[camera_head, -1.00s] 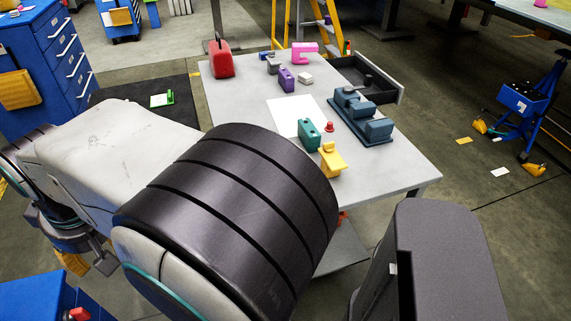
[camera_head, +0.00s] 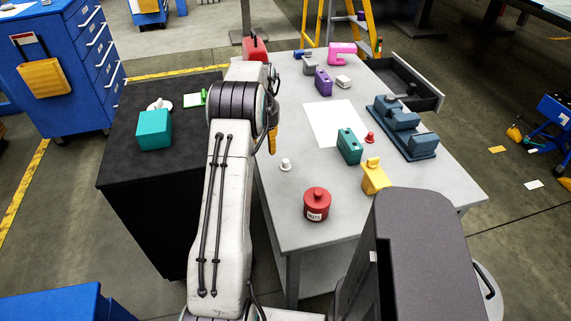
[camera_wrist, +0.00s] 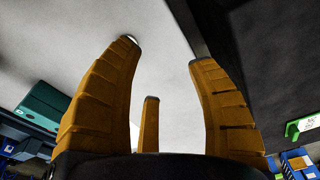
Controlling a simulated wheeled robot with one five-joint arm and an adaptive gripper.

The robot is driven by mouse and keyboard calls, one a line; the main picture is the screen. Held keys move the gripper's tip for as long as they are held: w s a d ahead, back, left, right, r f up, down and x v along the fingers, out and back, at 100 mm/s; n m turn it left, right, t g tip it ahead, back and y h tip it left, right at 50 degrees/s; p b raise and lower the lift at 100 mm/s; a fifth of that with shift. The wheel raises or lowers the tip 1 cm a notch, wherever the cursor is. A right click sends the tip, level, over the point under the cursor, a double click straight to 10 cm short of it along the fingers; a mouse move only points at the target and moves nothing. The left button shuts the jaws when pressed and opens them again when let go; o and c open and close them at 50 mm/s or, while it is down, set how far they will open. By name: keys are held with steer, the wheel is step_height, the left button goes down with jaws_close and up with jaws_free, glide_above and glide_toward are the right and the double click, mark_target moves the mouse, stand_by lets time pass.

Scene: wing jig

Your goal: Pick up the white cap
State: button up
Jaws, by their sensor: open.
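The white cap (camera_head: 286,165) stands upright near the left edge of the grey table (camera_head: 330,215) in the head view, behind the red tin. My gripper (camera_head: 272,148) hangs over the table's left edge, behind and a little left of the cap in the picture. Its orange fingers are partly hidden by my arm. In the wrist view my gripper (camera_wrist: 163,60) is open, with three spread fingers and nothing between them. I cannot make out the cap surely in that view.
A red tin (camera_head: 317,205), a green block (camera_head: 349,147), a small red cap (camera_head: 370,138) and a yellow part (camera_head: 374,177) stand on the table. A white sheet (camera_head: 325,115) lies behind the cap. A black cabinet (camera_head: 150,195) adjoins on the left, bearing a teal box (camera_head: 154,130).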

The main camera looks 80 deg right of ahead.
steer(key=m, duration=0.1)
glide_above(285, 160)
steer(key=f, duration=0.2)
steer(key=shift+w+a+f, duration=0.15)
steer(key=shift+a+f, duration=0.25)
steer(key=shift+f, duration=0.4)
steer(key=shift+s+d+f+p, duration=0.15)
steer(key=shift+f+p, duration=0.3)
steer(key=shift+f, duration=1.15)
steer(key=shift+s+d+f+p, duration=0.15)
steer(key=shift+f+p, duration=0.3)
steer(key=shift+f, duration=1.1)
steer(key=c, duration=1)
